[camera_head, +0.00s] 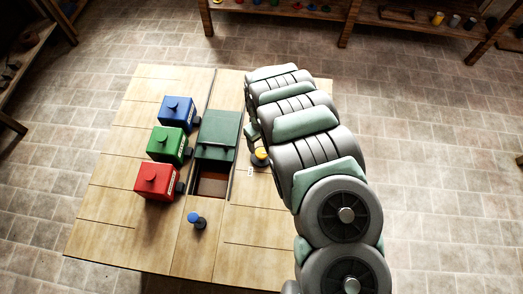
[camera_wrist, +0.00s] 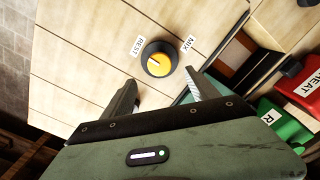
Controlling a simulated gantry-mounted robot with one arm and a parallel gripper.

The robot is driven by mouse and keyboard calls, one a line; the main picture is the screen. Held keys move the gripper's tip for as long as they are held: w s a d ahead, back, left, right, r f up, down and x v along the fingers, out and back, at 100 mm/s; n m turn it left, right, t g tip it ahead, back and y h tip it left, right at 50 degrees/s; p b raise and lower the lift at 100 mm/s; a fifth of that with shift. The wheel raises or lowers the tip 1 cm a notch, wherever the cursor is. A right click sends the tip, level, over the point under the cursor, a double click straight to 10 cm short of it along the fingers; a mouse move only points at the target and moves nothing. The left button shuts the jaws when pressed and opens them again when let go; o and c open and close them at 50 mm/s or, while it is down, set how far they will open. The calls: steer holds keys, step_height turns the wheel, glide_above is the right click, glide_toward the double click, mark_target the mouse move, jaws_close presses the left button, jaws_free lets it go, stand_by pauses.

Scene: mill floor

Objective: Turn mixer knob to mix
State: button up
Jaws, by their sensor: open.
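The mixer knob (camera_wrist: 161,61) is yellow on a round black base, set in the wooden table top. A short white mark on it appears to point toward the REST label (camera_wrist: 138,46). The MIX label (camera_wrist: 189,44) is on its other side. My gripper (camera_wrist: 160,77) is open and empty, with its two fingers spread and the knob just beyond and between their tips. In the head view the knob (camera_head: 261,155) shows beside my arm, which hides most of my gripper.
Red (camera_head: 155,181), green (camera_head: 166,145) and blue (camera_head: 177,112) boxes stand left of a dark green covered unit (camera_head: 217,137) over a brown recess. A blue-topped control (camera_head: 194,218) stands nearer the front. The table's left side is clear.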

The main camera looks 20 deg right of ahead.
mark_target(262, 153)
steer(key=shift+f, duration=4.3)
steer(key=shift+c, duration=0.2)
steer(key=c, duration=1.3)
